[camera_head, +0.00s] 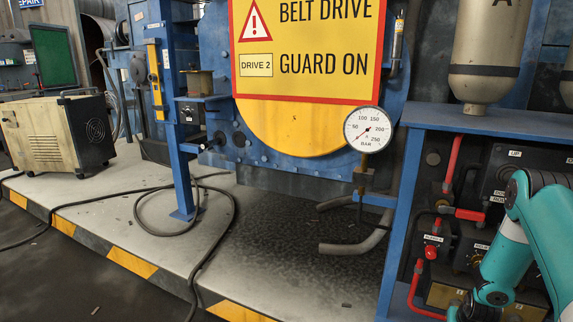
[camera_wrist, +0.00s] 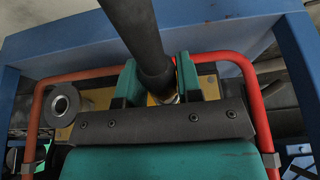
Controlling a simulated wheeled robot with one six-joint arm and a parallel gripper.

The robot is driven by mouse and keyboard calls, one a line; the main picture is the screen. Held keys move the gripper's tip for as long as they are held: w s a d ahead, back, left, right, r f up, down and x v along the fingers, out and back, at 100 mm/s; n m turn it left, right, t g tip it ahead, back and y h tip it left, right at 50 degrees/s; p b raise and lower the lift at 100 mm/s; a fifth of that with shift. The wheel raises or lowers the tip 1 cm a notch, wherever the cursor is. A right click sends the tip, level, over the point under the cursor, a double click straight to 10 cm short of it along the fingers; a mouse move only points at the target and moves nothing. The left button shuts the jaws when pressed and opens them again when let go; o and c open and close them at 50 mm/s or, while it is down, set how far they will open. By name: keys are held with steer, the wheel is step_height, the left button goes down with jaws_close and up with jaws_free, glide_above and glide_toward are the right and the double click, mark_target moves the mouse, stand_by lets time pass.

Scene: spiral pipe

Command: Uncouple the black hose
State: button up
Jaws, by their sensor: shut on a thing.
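The black hose (camera_wrist: 137,35) runs from the top edge of the wrist view down between the two teal fingers of my gripper (camera_wrist: 158,84). The fingers are shut on it, one on each side. A pale metal fitting (camera_wrist: 168,98) shows at the hose's lower end, against a brass-coloured block (camera_wrist: 208,86). The dark front edge of the gripper hides most of that joint, so I cannot tell whether the hose is coupled there. In the head view my arm reaches over the valve panel at the right, and the gripper itself does not show clearly.
A red pipe (camera_wrist: 255,105) runs close on the right of my gripper, and an orange pipe (camera_wrist: 70,77) on the left. A round grey port (camera_wrist: 62,104) is beside it. A blue frame (camera_wrist: 220,30) spans above. The head view shows a pressure gauge (camera_head: 368,129) left of the panel.

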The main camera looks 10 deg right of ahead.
steer(key=shift+s+a+p, duration=0.4)
steer(key=shift+s+a, duration=0.15)
steer(key=shift+s, duration=0.25)
steer(key=shift+s+a+p, duration=0.4)
steer(key=shift+s+a, duration=0.15)
steer(key=shift+s, duration=0.25)
